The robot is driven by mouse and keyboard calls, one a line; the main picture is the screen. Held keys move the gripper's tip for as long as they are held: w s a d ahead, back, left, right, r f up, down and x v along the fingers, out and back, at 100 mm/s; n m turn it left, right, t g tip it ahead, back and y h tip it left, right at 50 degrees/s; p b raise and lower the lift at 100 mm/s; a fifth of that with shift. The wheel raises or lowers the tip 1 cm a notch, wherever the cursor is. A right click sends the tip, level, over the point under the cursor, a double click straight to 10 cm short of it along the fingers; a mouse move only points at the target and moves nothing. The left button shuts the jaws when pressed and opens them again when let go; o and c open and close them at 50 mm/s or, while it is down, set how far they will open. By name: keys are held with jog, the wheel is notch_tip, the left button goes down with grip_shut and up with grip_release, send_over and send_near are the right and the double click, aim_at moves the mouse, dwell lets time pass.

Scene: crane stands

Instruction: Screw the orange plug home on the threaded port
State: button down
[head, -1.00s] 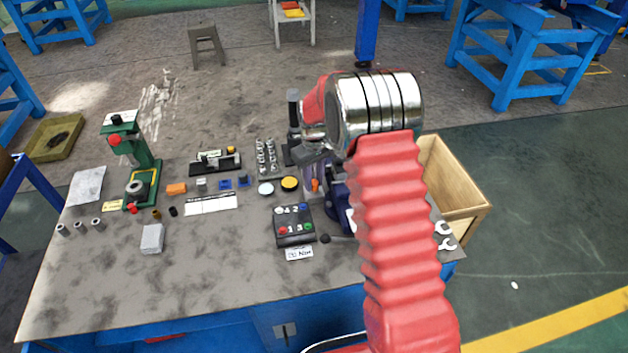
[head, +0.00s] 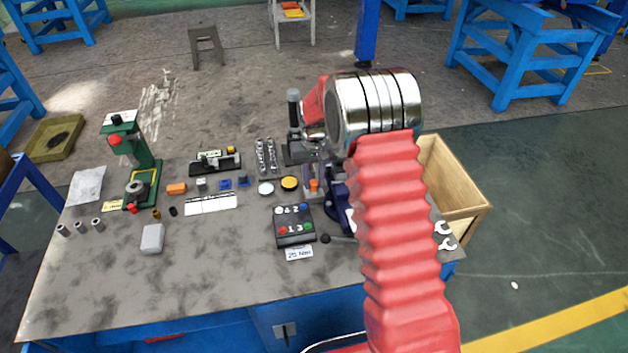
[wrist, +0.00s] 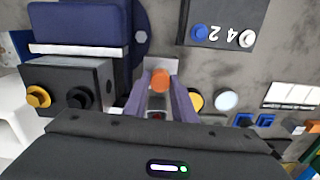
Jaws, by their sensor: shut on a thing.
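An orange plug (wrist: 160,79) sits between the tips of my gripper (wrist: 161,90) in the wrist view, and the fingers are shut on it. In the head view the plug (head: 314,185) shows as a small orange spot beside the blue vise (head: 338,200). A pale grey surface shows around the plug in the wrist view. I cannot make out the threaded port. My arm hides much of the vise in the head view.
A black box with numbered buttons (head: 293,226) and a 20 Nm card (head: 299,254) stand close by. A yellow disc (head: 290,183) and a white disc (head: 266,188) lie to the left. A green press (head: 138,165) stands further left.

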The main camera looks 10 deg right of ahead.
jog(key=shift+m, duration=0.9)
jog(key=c, duration=1.4)
grip_release()
jog(key=shift+r, duration=0.1)
jog(key=shift+r, duration=2.4)
notch_tip(320, 180, up, 14)
jog(key=shift+f, duration=0.15)
